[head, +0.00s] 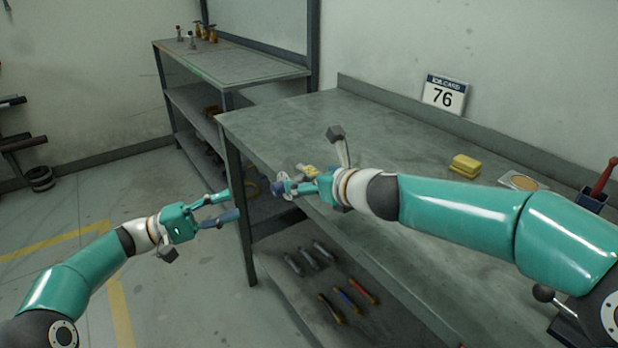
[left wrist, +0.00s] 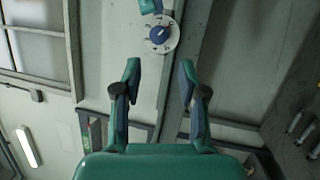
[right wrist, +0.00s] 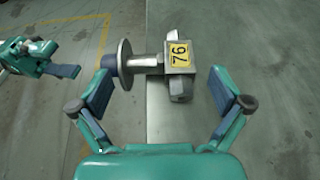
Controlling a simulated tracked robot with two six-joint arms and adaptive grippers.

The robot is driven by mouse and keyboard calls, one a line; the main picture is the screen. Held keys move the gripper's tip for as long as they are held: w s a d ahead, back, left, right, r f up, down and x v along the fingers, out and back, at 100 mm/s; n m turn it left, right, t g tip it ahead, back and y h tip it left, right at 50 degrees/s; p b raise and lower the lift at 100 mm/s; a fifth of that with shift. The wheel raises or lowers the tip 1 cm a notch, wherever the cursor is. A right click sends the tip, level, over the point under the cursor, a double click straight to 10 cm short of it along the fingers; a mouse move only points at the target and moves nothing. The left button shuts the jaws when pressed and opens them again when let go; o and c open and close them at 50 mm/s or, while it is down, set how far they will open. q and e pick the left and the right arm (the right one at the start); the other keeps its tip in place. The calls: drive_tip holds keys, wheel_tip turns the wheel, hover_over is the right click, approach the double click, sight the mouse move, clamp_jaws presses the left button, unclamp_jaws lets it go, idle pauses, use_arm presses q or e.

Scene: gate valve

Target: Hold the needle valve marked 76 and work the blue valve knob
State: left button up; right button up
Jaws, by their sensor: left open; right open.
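The needle valve (right wrist: 180,58), a grey metal body with a yellow 76 tag, sits at the bench's edge. My left gripper (head: 228,207) is open and empty, left of the bench. In the left wrist view the blue knob (left wrist: 160,35) with its white dial lies beyond the open fingertips (left wrist: 160,68).
A second bench (head: 235,65) stands behind. Floor left of the bench is open.

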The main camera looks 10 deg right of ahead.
drive_tip(key=shift+w+a+f, duration=0.2)
drive_tip(key=shift+w, duration=0.3)
